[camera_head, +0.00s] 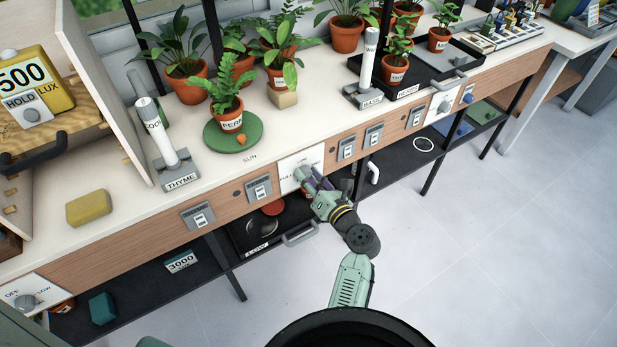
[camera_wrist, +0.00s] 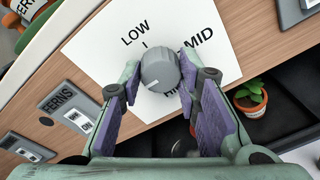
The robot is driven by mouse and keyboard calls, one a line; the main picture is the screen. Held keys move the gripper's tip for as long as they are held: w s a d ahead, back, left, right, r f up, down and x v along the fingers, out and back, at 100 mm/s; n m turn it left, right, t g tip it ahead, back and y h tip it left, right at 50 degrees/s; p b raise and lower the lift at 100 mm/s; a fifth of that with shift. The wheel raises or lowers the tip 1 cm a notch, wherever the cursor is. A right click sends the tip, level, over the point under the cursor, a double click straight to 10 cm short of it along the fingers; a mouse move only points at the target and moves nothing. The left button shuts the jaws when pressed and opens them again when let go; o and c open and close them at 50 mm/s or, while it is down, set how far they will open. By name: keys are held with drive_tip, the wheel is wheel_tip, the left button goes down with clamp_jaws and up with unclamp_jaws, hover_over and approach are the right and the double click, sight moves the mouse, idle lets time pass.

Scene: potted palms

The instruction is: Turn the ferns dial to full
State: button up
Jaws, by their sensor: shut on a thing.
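The grey dial knob (camera_wrist: 160,70) sits on a white panel (camera_wrist: 88,52) on the wooden front of the bench; this panel also shows in the head view (camera_head: 312,156). In the wrist view LOW and MID can be read on it, and part of another word shows below the knob. In the head view FULL seems to stand at its left. A light mark shows on the knob's lower edge. My gripper (camera_wrist: 160,74) is shut on the knob, with one purple-padded finger at each side. A grey switch plate marked FERNS (camera_wrist: 72,108) is beside the panel. My gripper hides the knob in the head view.
A fern pot (camera_head: 229,120) stands on a green saucer (camera_head: 213,139) above. Several switch plates line the bench front. A black shelf (camera_head: 219,292) runs below, with a handled tray (camera_head: 299,235). A small potted plant (camera_wrist: 250,101) is below the panel. The floor in front is clear.

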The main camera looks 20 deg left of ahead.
drive_tip(key=o, duration=1.1)
drive_tip(key=shift+o, duration=0.2)
drive_tip(key=v, duration=0.7)
drive_tip(key=shift+s+d, duration=0.15)
drive_tip(key=shift+d, duration=0.05)
